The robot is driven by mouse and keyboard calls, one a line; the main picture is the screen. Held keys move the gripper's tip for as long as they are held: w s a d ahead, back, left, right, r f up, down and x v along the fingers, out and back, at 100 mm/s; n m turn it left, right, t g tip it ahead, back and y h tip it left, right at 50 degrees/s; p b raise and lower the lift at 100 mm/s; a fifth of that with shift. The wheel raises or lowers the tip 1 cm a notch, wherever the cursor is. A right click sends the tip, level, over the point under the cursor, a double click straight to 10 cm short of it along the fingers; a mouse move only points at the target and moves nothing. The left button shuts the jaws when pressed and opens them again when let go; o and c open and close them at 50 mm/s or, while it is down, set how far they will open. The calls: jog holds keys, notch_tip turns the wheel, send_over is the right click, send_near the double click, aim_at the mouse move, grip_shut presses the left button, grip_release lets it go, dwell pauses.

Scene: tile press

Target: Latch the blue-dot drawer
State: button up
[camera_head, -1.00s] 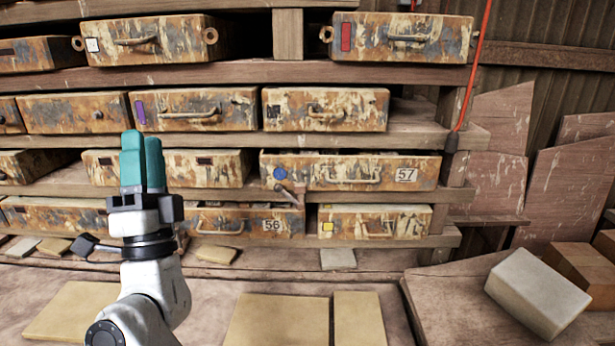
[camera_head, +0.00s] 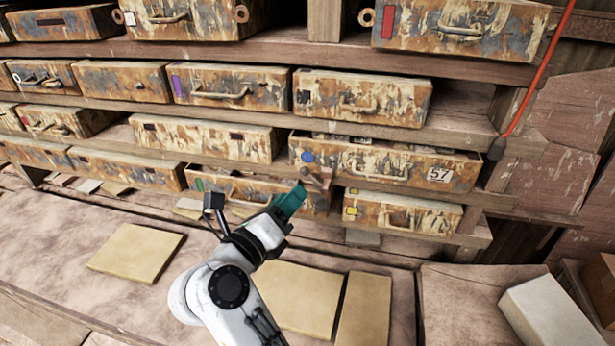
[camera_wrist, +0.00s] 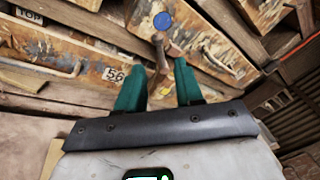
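The blue-dot drawer (camera_head: 395,166) is a rusty, paint-flaked drawer marked 57, with a blue dot (camera_head: 307,156) at its left end. Its front stands a little forward, and its upper edge shows a dark gap. A small brown latch lever (camera_head: 312,177) sits just below the dot. In the wrist view the blue dot (camera_wrist: 162,20) is at top centre, and the lever (camera_wrist: 161,56) points down toward me. My gripper (camera_head: 293,194) has teal fingers and is close to the lever. In the wrist view my gripper (camera_wrist: 160,70) is open, with the lever's end between the fingertips; contact is unclear.
The drawer marked 56 (camera_wrist: 62,66) is left of my fingers in the wrist view. A yellow-marked drawer (camera_head: 405,212) lies below the blue-dot one. Flat tan tiles (camera_head: 137,250) lie on the bench. A pale block (camera_head: 550,312) is at lower right, and a red cord (camera_head: 540,70) hangs at right.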

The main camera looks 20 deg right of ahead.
aim_at(309, 178)
jog(key=p+x, duration=0.1)
jog(key=x, duration=0.5)
grip_shut()
dwell(0.3)
